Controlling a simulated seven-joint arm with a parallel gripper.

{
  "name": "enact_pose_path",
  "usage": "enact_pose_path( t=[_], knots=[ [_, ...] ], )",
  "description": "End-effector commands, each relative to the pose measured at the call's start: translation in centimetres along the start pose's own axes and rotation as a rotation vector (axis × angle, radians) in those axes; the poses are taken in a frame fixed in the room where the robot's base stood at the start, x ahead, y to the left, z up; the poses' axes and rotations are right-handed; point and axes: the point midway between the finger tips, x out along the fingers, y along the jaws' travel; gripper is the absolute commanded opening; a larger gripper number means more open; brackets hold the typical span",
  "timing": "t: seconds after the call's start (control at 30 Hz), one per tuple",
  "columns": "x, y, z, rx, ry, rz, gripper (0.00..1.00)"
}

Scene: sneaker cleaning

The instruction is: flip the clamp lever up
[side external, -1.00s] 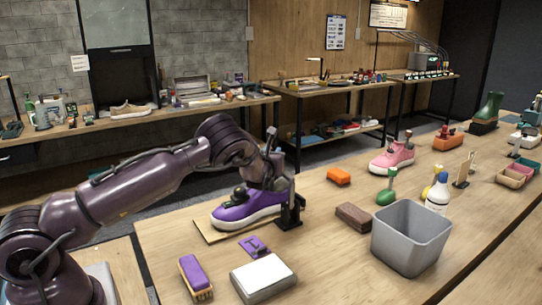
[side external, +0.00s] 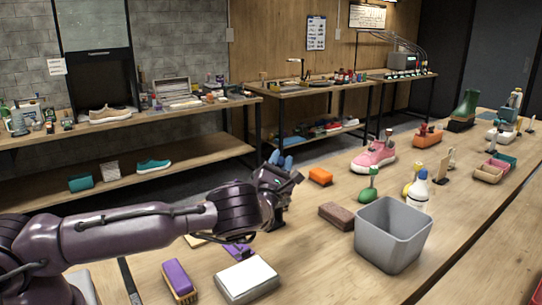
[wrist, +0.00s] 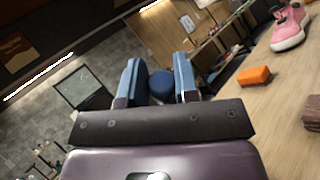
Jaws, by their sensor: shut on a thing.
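My gripper (side external: 282,163) is at the middle of the bench, its blue fingertips pointing up. In the wrist view my gripper (wrist: 157,80) has its two blue fingers apart, with a round dark-blue knob (wrist: 161,84) between them. The knob appears to be the end of the clamp lever, and the jaws are shut on it. The rest of the lever and the clamp body cannot be made out clearly behind my gripper and arm. The purple sneaker is hidden behind my arm; only an edge of its wooden board (side external: 195,241) shows.
A brown block (side external: 336,216) and a grey bin (side external: 392,240) stand right of my gripper. An orange block (side external: 320,176) lies behind. A purple brush (side external: 178,279), a white-topped box (side external: 247,278) and a purple piece (side external: 238,251) lie in front. A pink sneaker (side external: 373,158) is farther back.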

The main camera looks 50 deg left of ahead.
Motion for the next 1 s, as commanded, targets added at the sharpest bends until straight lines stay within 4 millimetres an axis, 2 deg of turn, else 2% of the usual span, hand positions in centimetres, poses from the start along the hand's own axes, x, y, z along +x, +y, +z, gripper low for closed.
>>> enact_pose_path(
  t=[0.03,0.43,1.0],
  knots=[
    [-0.7,-1.2,0.5,0.028,-0.035,-0.021,0.0],
    [-4.0,-4.4,2.2,0.24,-0.244,-0.024,0.0],
    [-5.5,-5.8,2.6,0.241,-0.242,-0.02,0.0]
  ],
)
